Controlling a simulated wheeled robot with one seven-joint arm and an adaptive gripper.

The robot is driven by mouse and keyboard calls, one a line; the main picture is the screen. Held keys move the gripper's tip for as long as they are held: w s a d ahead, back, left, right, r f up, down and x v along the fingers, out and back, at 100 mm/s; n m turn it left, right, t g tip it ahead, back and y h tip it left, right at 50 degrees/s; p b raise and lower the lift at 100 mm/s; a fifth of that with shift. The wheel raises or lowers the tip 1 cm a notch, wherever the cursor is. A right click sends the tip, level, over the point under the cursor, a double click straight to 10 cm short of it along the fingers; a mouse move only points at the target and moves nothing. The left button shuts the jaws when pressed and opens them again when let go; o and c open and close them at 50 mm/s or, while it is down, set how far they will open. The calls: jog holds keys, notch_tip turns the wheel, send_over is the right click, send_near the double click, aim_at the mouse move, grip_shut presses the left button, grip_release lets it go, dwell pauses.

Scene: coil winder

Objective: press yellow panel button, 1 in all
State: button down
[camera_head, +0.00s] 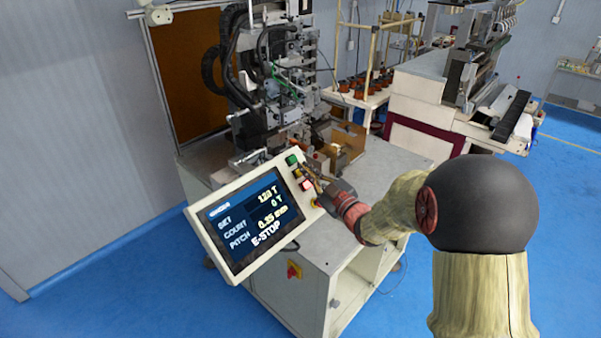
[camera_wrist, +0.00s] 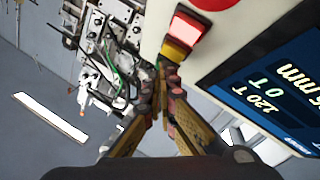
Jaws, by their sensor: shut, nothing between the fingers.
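The yellow panel button (camera_wrist: 175,52) shows in the wrist view, just below the lit red button (camera_wrist: 187,28). My gripper (camera_wrist: 164,70) is shut and empty, its fingertips close together at the near edge of the yellow button. I cannot tell whether they touch it. In the head view my gripper (camera_head: 304,168) reaches from the right to the button column of the control panel (camera_head: 196,220). The fingers partly hide the yellow button there.
A green button (camera_head: 292,160) sits at the top of the column, the lit red one (camera_head: 306,185) lower down. The screen (camera_head: 245,218) shows SET, COUNT, PITCH and E-STOP. The winder machine (camera_head: 275,75) stands behind the panel. Blue floor is clear at the left.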

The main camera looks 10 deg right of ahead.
jog(key=shift+w+a+f+b, duration=0.1)
jog(key=shift+f+b, duration=0.05)
jog(key=shift+b, duration=0.15)
jog(key=shift+w+a+f+b, duration=0.1)
jog(key=shift+w+b, duration=0.05)
jog(key=shift+b, duration=0.15)
jog(key=shift+w+a+f+b, duration=0.2)
jog(key=shift+f+b, duration=0.1)
jog(key=shift+b, duration=0.15)
dwell(0.6)
jog(key=shift+r, duration=0.1)
dwell(0.3)
jog(key=shift+s+d+r, duration=0.4)
jog(key=shift+s+r, duration=0.05)
jog(key=s+d+r, duration=0.1)
jog(key=s+d+r+p, duration=0.1)
jog(key=s+r, duration=0.1)
jog(key=shift+d+r, duration=0.1)
jog(key=shift+r, duration=0.05)
dwell(0.6)
